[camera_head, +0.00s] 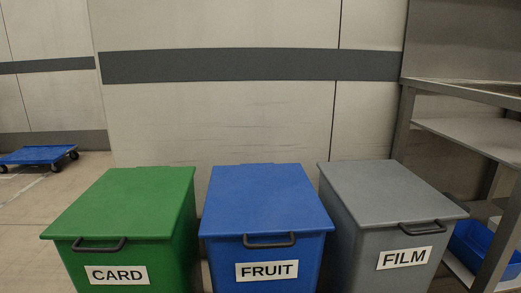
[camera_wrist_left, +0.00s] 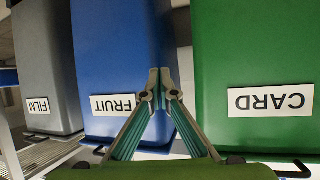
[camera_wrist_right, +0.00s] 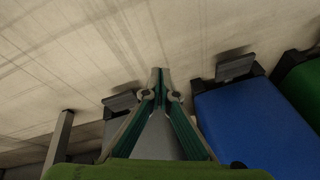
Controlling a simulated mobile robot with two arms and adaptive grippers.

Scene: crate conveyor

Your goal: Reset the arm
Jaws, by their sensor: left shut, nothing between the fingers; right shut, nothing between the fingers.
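My left gripper (camera_wrist_left: 160,88) shows in the left wrist view, its fingertips together and empty. It is in front of the blue FRUIT bin (camera_wrist_left: 118,60) and the green CARD bin (camera_wrist_left: 250,55), which appear upside down there. My right gripper (camera_wrist_right: 160,85) shows in the right wrist view, its fingertips together and empty. Behind it are the grey bin (camera_wrist_right: 147,141) and the blue bin's lid, with pale floor or wall beyond. Neither gripper shows in the head view.
In the head view, the green CARD bin (camera_head: 130,200), blue FRUIT bin (camera_head: 265,200) and grey FILM bin (camera_head: 385,190) stand in a row, lids closed. A metal shelf (camera_head: 470,130) with a blue tub (camera_head: 472,244) stands right. A blue dolly (camera_head: 38,154) is far left.

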